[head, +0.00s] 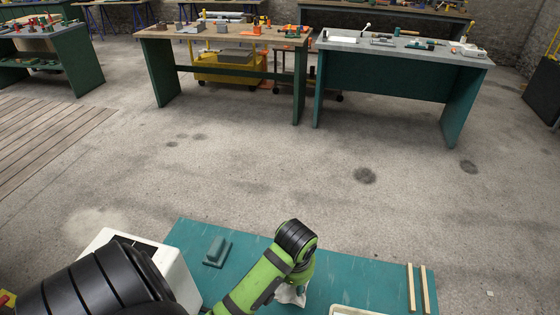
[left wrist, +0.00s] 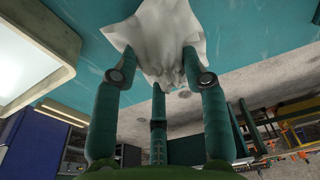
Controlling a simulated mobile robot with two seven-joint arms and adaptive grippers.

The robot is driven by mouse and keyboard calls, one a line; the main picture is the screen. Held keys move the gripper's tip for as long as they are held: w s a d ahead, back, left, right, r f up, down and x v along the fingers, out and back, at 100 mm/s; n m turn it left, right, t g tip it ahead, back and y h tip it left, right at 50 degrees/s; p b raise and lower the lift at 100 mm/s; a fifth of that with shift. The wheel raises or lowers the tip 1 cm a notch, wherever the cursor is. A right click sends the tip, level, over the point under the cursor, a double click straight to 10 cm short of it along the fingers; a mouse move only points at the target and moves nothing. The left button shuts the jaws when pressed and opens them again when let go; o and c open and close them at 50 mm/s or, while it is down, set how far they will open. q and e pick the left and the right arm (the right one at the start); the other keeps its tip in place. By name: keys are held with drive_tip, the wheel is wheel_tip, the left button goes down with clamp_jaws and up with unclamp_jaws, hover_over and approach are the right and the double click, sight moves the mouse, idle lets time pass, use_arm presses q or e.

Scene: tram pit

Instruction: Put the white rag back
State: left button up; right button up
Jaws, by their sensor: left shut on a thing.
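The white rag (head: 291,295) shows in the head view as a crumpled patch below my green left wrist, over the teal table top (head: 345,275). In the left wrist view the bunched rag (left wrist: 155,40) sits between the fingertips of my left gripper (left wrist: 160,72), which is shut on it. The teal surface (left wrist: 75,30) shows close behind the rag; I cannot tell whether the rag touches it. In the head view the fingers are mostly hidden by my wrist. My right gripper is not in view.
A green block-like tool (head: 217,250) lies left of my arm. A white box (head: 172,270) stands at the table's left. Two wooden strips (head: 417,290) lie at the right. A pale tray rim (head: 350,311) shows at the bottom. Workbenches (head: 400,48) stand beyond open floor.

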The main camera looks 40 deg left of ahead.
use_arm(q)
drive_tip(key=a+f, duration=0.1)
drive_tip(key=a, duration=0.2)
drive_tip(key=a+f, duration=0.1)
drive_tip(key=shift+s+a+f+p, duration=0.3)
drive_tip(key=shift+f+p, duration=0.05)
drive_tip(key=shift+p, duration=0.05)
wheel_tip(320, 180, down, 3)
drive_tip(key=shift+p, duration=0.4)
drive_tip(key=shift+f, duration=0.3)
drive_tip(key=o, duration=1)
drive_tip(key=shift+f, duration=0.2)
wheel_tip(320, 180, up, 7)
drive_tip(key=shift+a+r+b, duration=0.1)
drive_tip(key=shift+b, duration=0.95)
